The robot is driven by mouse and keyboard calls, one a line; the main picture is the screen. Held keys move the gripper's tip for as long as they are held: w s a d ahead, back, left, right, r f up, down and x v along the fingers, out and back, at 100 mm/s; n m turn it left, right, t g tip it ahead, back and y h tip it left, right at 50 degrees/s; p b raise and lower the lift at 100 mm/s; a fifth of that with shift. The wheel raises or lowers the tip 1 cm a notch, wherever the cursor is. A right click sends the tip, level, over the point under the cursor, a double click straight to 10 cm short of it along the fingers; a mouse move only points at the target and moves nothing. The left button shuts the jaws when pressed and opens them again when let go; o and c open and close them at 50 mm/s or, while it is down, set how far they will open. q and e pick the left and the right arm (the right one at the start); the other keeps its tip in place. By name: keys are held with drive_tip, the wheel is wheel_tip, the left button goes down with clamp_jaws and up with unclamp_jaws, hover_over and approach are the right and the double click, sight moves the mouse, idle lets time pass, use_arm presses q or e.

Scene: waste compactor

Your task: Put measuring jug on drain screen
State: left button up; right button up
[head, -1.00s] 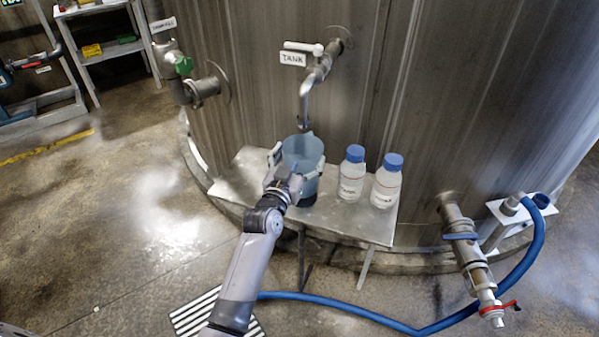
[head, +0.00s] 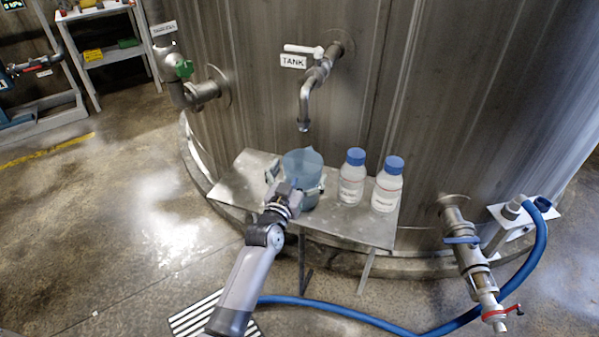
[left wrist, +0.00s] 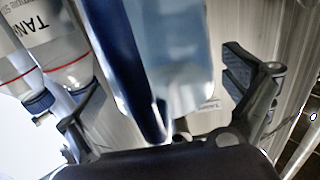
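In the left wrist view the open fingers of the gripper (left wrist: 165,105) show with gaps beside the blue jug (left wrist: 175,60). The slatted drain screen (head: 197,314) lies on the floor at the bottom, partly hidden by my arm. My right gripper is out of view.
Two blue-capped bottles (head: 352,178) (head: 387,184) stand close to the right of the jug on the metal table (head: 236,188). The TANK tap (head: 305,105) hangs above. A blue hose (head: 350,314) crosses the floor beside the drain screen. The floor at left is clear.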

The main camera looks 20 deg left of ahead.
use_arm(q)
drive_tip(key=shift+r, duration=0.3)
drive_tip(key=s, duration=1.2)
drive_tip(key=shift+a, duration=0.3)
drive_tip(key=shift+f, duration=0.2)
drive_tip(key=s+d+f+g, duration=0.1)
drive_tip(key=s+f+g, duration=0.3)
drive_tip(key=f, duration=0.8)
drive_tip(key=s+f+m+g, duration=0.15)
drive_tip(key=s+f, duration=0.35)
drive_tip(key=f, duration=0.6)
drive_tip(key=s+d+f+n+g, duration=0.1)
drive_tip(key=s+f+g, duration=0.3)
drive_tip(key=f, duration=0.8)
drive_tip(key=s+a+f+g, duration=0.2)
drive_tip(key=s+f, duration=0.4)
drive_tip(key=s, duration=0.5)
drive_tip(key=s+a+f+m+g, duration=0.1)
drive_tip(key=s+a+f+g, duration=0.1)
drive_tip(key=s+f, duration=0.4)
drive_tip(key=s+a+f+g+y, duration=0.1)
drive_tip(key=s+f, duration=0.5)
drive_tip(key=s, duration=1.1)
drive_tip(key=shift+a+g, duration=0.5)
drive_tip(key=shift+g, duration=0.75)
